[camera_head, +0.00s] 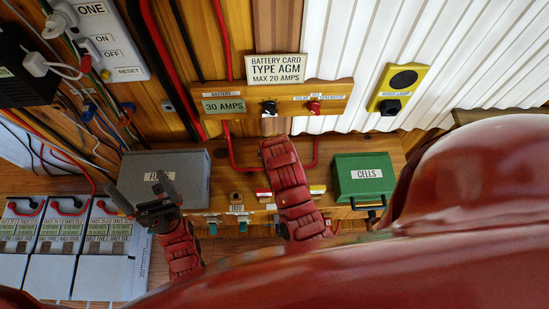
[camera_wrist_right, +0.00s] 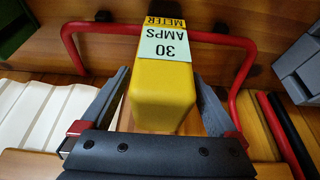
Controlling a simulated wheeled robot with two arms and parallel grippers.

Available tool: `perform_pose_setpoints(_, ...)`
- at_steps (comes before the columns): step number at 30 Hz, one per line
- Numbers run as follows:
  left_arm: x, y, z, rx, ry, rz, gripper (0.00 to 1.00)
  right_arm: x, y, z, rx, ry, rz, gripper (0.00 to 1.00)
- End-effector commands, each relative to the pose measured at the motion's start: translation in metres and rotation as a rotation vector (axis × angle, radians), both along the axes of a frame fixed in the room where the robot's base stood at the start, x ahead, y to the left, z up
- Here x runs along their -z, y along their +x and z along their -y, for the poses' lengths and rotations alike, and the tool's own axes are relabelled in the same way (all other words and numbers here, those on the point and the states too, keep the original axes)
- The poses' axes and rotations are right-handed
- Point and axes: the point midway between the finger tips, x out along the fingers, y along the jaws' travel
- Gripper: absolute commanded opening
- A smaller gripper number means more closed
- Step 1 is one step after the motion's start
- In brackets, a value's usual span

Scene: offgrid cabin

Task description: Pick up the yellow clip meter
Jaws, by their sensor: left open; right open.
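The yellow clip meter (camera_wrist_right: 163,98) shows in the right wrist view as a yellow block. It has a 30 AMPS label and a METER label, both upside down. My right gripper (camera_wrist_right: 161,78) is open, with one dark finger on each side of the meter; I cannot tell whether either touches it. In the head view my red right arm covers that spot, and I cannot make out the meter there. My left gripper (camera_head: 145,193) is open and empty in front of the grey FUSES box (camera_head: 190,165).
A green CELLS box (camera_head: 362,175) stands on the wooden shelf to the right. A red cable loop (camera_wrist_right: 78,50) frames the meter. A wooden panel with 30 AMPS sign and knobs (camera_head: 285,98) is on the wall. Batteries (camera_head: 62,270) stand at lower left.

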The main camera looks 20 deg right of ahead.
Motion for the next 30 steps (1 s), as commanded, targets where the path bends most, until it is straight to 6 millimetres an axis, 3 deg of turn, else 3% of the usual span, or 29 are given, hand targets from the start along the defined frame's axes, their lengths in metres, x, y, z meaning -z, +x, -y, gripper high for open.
perform_pose_setpoints(7, -0.0001, -0.0001, 0.0, 0.0, 0.0, 0.0, 1.0, 0.0016, 0.0006, 0.0001, 0.0, 0.0, 0.0, 0.95)
perform_pose_setpoints(23, -0.0001, 0.0, 0.0, 0.0, 0.0, 0.0, 1.0, 0.0012, 0.0005, 0.0001, -0.001, 0.0, 0.0, 0.01)
perform_pose_setpoints(30, -0.0002, -0.0001, 0.0, 0.0, 0.0, 0.0, 1.0, 0.001, 0.0006, 0.0002, -0.001, 0.0, 0.0, 0.0)
